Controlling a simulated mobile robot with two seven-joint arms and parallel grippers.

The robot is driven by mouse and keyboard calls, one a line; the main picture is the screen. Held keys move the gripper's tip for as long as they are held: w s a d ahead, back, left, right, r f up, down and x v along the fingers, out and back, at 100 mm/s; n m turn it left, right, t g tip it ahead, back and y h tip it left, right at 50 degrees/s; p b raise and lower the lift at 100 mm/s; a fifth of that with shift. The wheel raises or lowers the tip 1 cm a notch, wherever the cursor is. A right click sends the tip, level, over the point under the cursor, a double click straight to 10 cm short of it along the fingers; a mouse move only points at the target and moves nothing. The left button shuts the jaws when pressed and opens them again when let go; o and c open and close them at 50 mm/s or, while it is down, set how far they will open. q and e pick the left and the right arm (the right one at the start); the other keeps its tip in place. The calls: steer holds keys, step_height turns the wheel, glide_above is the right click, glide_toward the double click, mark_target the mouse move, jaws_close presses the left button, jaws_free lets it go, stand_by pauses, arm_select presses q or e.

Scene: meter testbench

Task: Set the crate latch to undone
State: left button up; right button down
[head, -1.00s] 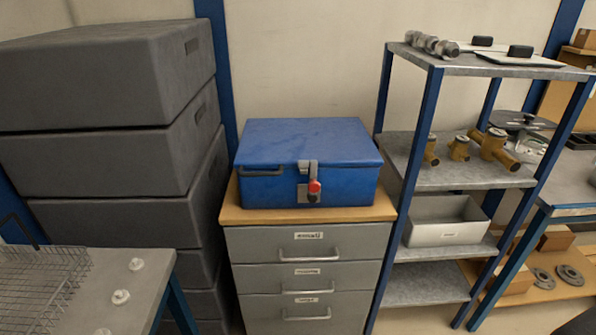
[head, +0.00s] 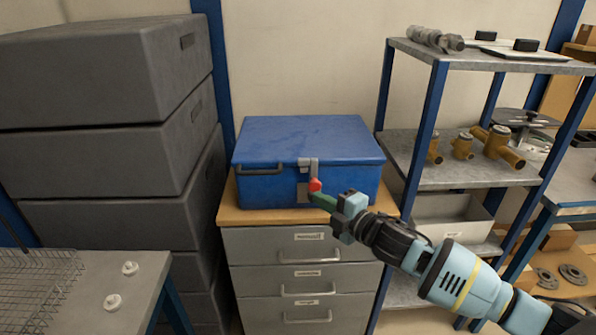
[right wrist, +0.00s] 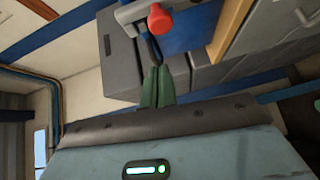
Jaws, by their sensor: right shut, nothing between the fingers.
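The blue crate (head: 262,188) stands with its lid closed on a drawer cabinet. Its grey metal latch (head: 308,165) is at the front middle, with a red knob (head: 315,184) at its lower end. In the right wrist view, the red knob (right wrist: 160,19) is just beyond the fingertips, beside the grey latch metal (right wrist: 130,11). My right gripper (head: 322,200) reaches in from the lower right; its green fingers (right wrist: 157,84) are together and empty, just below the knob. I cannot tell whether they touch it. The fingers partly hide the latch plate. My left gripper is not in view.
The wooden-topped drawer cabinet (head: 228,214) holds the crate. Dark grey bins (head: 100,165) are stacked close on the left. A metal shelf unit (head: 428,120) with brass fittings stands close on the right. A table with a wire basket (head: 40,285) is at the lower left.

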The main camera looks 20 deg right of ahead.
steer(key=r, duration=0.1)
steer(key=w+d+r+n, duration=0.1)
steer(key=r, duration=0.1)
steer(key=shift+w+d, duration=0.15)
steer(key=shift+w, duration=0.05)
steer(key=shift+x, duration=5)
steer(key=shift+r, duration=0.2)
